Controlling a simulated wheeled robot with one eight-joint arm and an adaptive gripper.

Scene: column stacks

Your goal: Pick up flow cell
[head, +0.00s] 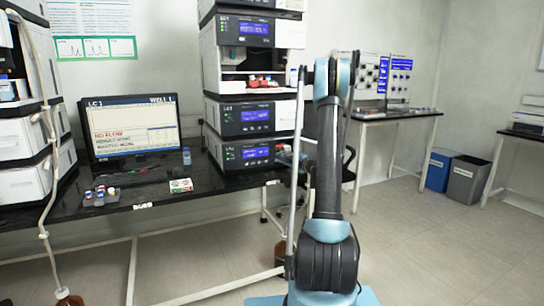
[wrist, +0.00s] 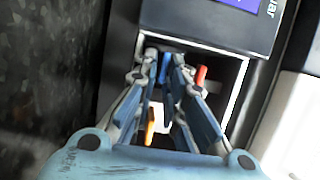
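In the wrist view, my gripper (wrist: 165,62) reaches into a recessed opening at the front of a dark instrument module. Its two fingers lean towards each other, with a narrow gap at the tips. A small bright blue part (wrist: 163,68) shows in that gap; I cannot tell whether the fingers touch it. A red part (wrist: 201,73) is just right of the right fingertip, and an orange part (wrist: 150,125) shows lower down between the fingers. I cannot tell which of these, if any, is the flow cell. In the head view, my arm hides the gripper.
The opening's frame (wrist: 205,50) is close around the fingers. In the head view, stacked instruments (head: 247,115) stand on a black bench (head: 140,195) with a monitor (head: 130,125) and a vial rack (head: 100,196). Two bins (head: 467,180) stand on the floor at the right.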

